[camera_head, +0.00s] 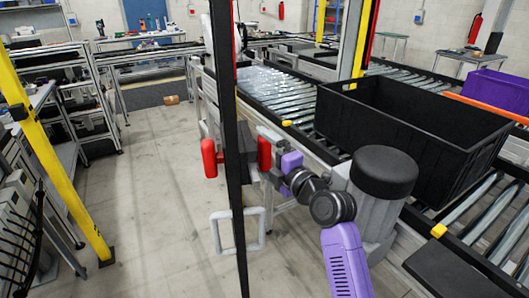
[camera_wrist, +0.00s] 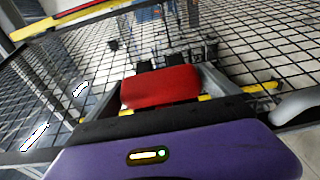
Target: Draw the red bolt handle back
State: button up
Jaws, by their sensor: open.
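A red block-shaped handle (camera_head: 264,153) sits on the right side of a thin black upright (camera_head: 239,90) in the head view. My gripper (camera_head: 270,156) is right at it, at the end of my purple arm. In the wrist view the red handle (camera_wrist: 160,87) lies between the grey fingers of my open gripper, close in front of the palm. I cannot tell whether a finger touches it. A yellow bar shows at both sides of the handle. A second red block (camera_head: 209,158) is on the upright's left side.
Black wire mesh (camera_wrist: 80,80) fills the space beyond the handle. A grey loop handle (camera_head: 240,240) is lower on the upright. A roller conveyor with a black crate (camera_head: 410,125) stands close on the right. Open floor (camera_head: 160,200) lies left.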

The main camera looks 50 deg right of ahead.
jog(key=c, duration=1.7)
jog(key=w+d+b, duration=0.1)
jog(key=w+b, duration=0.1)
jog(key=w+d+b, duration=0.1)
jog(key=w, duration=0.1)
jog(key=shift+d, duration=0.35)
jog(key=o, duration=1.7)
jog(key=shift+w, duration=0.1)
